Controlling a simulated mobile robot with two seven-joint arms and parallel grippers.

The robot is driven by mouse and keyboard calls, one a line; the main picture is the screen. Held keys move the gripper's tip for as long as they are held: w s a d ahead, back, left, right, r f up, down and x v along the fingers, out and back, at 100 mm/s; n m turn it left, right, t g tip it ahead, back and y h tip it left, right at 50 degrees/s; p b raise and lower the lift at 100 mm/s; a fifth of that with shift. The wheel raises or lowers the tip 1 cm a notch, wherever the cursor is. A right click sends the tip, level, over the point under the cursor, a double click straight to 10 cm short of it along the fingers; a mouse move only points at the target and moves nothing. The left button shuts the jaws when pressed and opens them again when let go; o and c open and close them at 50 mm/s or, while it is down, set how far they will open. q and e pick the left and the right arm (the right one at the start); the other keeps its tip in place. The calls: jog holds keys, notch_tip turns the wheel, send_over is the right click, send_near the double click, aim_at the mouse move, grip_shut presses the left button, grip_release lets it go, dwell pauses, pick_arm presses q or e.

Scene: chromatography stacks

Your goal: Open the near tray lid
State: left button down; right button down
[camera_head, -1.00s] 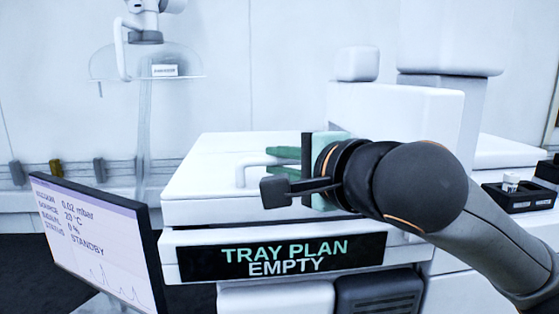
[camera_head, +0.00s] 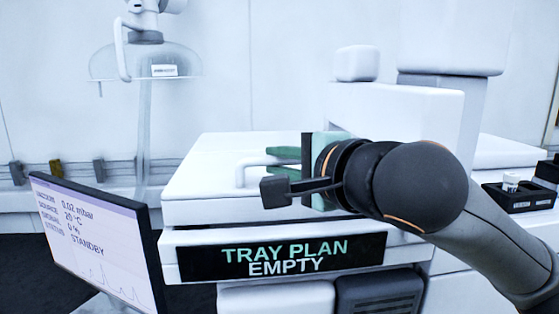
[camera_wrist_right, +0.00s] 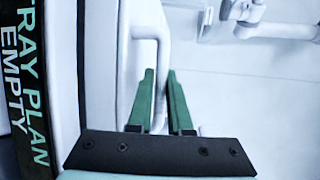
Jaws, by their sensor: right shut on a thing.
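The near tray lid (camera_head: 205,180) is a flat white slab on top of the white instrument, above the sign reading "TRAY PLAN EMPTY" (camera_head: 282,257). It lies flat and looks closed. A white bar handle (camera_head: 241,172) stands on it. My right gripper (camera_head: 272,162) reaches in from the right with green fingers, level with the handle. In the right wrist view the two green fingers (camera_wrist_right: 160,95) are on either side of the white handle (camera_wrist_right: 162,50), shut on it. My left gripper is not in view.
A tilted monitor (camera_head: 95,240) reading STANDBY stands at the front left. A taller white housing (camera_head: 400,110) rises behind the lid. A black tray with a small vial (camera_head: 511,181) sits at the right. A clear dome (camera_head: 145,65) hangs at the back left.

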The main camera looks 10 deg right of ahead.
jog(key=shift+w+r, duration=0.15)
jog(key=shift+r, duration=0.65)
jog(key=w+r+p, duration=0.1)
jog(key=w+r, duration=0.4)
jog(key=r, duration=0.3)
jog(key=shift+w+r, duration=0.15)
jog(key=shift+w, duration=0.1)
jog(key=c, duration=1.1)
grip_release()
